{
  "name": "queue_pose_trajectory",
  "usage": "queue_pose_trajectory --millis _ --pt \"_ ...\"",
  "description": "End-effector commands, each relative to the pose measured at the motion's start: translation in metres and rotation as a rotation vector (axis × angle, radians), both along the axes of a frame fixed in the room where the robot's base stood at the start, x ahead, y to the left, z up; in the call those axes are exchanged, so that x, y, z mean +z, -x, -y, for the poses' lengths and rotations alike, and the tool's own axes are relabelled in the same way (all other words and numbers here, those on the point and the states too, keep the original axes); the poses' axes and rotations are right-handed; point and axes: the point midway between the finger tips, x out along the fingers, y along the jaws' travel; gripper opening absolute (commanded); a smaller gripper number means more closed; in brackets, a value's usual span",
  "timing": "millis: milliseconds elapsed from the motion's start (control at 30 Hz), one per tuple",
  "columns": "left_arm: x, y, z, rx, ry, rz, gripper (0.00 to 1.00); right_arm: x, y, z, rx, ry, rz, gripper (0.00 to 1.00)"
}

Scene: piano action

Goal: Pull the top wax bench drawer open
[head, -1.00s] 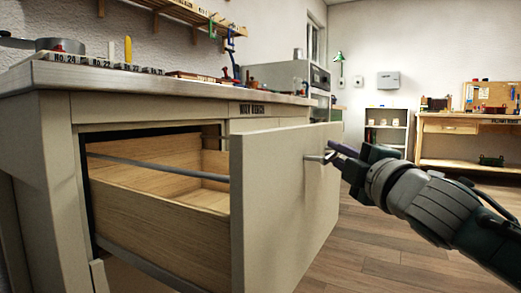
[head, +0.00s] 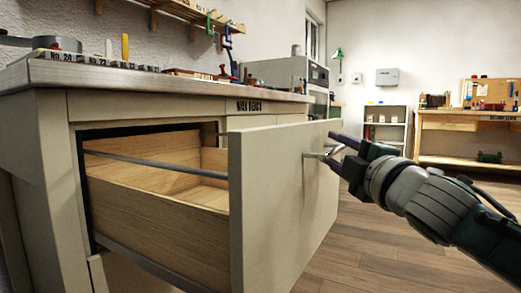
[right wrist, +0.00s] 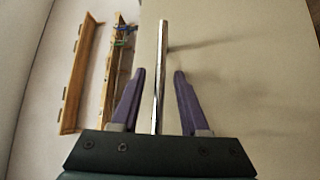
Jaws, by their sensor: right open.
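The top wax bench drawer (head: 280,205) is pulled well out of the wax bench (head: 140,106). Its wooden inside (head: 165,205) shows and looks empty. A metal bar handle (head: 315,156) sticks out from the drawer front. My right gripper (head: 338,152) is at this handle, with its fingers pointing towards the drawer front. In the right wrist view the handle (right wrist: 160,75) lies between the two open purple fingers (right wrist: 157,100), with a gap on each side. My left gripper is not in view.
The bench top holds a pan (head: 57,43) and several small numbered blocks. A lower drawer front (head: 135,274) sits below. Wooden floor (head: 365,250) is clear to the right. A shelf (head: 386,125) and another bench (head: 462,125) stand at the back.

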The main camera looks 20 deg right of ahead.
Motion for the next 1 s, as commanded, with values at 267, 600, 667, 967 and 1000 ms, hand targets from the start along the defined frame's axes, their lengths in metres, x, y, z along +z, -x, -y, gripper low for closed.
queue_pose_trajectory --millis 267,600,667,967,1000 --pt "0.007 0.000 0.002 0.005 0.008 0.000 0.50 -0.001 0.011 -0.001 0.000 -0.001 -0.002 0.45" --pt "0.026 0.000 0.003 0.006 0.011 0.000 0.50 -0.008 0.069 -0.007 0.001 -0.004 -0.003 0.45" --pt "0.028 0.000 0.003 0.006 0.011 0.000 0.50 -0.009 0.077 -0.007 0.000 -0.001 -0.003 0.45" --pt "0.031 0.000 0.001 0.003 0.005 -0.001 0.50 -0.013 0.098 -0.009 0.000 0.000 0.000 0.45" --pt "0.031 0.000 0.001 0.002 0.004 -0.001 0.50 -0.014 0.098 -0.009 0.000 0.000 0.000 0.45"
